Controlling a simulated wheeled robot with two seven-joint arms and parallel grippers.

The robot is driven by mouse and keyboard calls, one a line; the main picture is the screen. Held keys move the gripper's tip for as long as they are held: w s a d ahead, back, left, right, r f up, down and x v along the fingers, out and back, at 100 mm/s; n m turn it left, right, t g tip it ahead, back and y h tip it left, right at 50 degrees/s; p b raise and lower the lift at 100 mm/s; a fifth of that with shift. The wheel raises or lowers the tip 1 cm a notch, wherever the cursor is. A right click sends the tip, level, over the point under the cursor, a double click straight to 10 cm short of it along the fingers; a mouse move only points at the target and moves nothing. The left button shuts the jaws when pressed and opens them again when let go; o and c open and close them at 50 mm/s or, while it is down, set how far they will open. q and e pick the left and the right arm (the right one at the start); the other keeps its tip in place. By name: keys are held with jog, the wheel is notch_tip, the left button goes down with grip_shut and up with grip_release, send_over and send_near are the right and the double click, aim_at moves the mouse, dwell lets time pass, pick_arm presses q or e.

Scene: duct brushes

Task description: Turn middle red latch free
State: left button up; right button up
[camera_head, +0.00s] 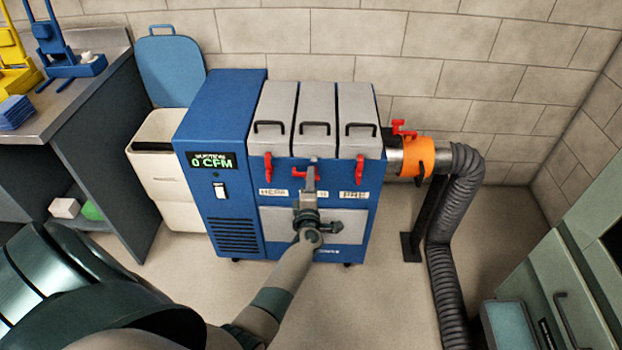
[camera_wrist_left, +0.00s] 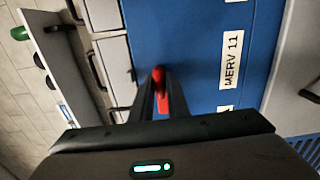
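The middle red latch (camera_head: 298,174) is on the front of the blue machine (camera_head: 222,150), under the middle grey filter lid (camera_head: 316,105). It lies sideways, while the left red latch (camera_head: 268,168) and right red latch (camera_head: 360,169) hang upright. My left gripper (camera_head: 310,178) is in front of the middle latch and hides part of it. In the left wrist view the gripper's fingers (camera_wrist_left: 161,92) are close together, with the red latch (camera_wrist_left: 159,76) between them. They look shut on it. My right gripper is not in view.
An orange collar (camera_head: 418,157) with a red clamp and a grey hose (camera_head: 455,220) stand right of the machine. A white bin (camera_head: 165,185) with a raised blue lid and a workbench (camera_head: 85,110) are left. A greenish cabinet (camera_head: 575,270) is at the right.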

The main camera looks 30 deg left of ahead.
pick_arm(q)
jog(key=shift+o, duration=1.2)
